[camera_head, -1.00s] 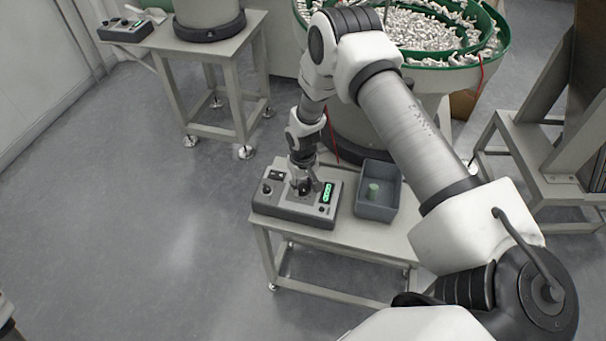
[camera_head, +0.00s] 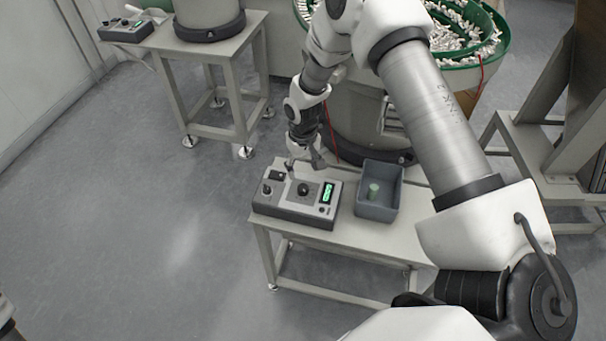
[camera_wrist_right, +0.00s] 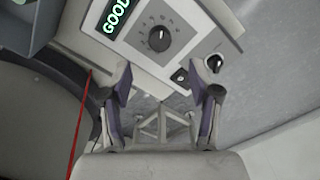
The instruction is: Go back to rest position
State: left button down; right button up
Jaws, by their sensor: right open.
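My right gripper (camera_head: 304,164) is open and empty, a little above the back edge of the grey control box. Its two spread fingers also show in the right wrist view (camera_wrist_right: 165,90). The control box (camera_head: 285,207) stands on a small light table (camera_head: 338,240). It has a black round knob (camera_head: 303,189) and a green-lit display (camera_head: 327,193). In the right wrist view the display (camera_wrist_right: 115,14) reads "GOOD", and the knob (camera_wrist_right: 159,39) is clear of the fingers.
A grey bin (camera_head: 378,207) with a green cylindrical part (camera_head: 373,191) in it stands right of the box. Behind is a green-rimmed bowl feeder (camera_head: 470,60) full of pale parts. Another table (camera_head: 200,55) with a control box (camera_head: 127,30) stands at the back left. The left floor is clear.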

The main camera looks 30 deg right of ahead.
notch_tip(320, 180, up, 4)
jog(key=shift+f, duration=0.25)
jog(key=shift+s+f, duration=0.1)
jog(key=s+a+f, duration=0.3)
jog(key=s+f, duration=0.1)
jog(key=s, duration=0.5)
jog(key=s+a+f, duration=0.2)
jog(key=s+f, duration=0.2)
jog(key=s, duration=0.5)
jog(key=s+a+f+n, duration=0.1)
jog(key=s+a+f, duration=0.2)
jog(key=s, duration=0.7)
jog(key=shift+a+f, duration=0.3)
jog(key=shift+f, duration=0.35)
jog(key=shift+s, duration=0.15)
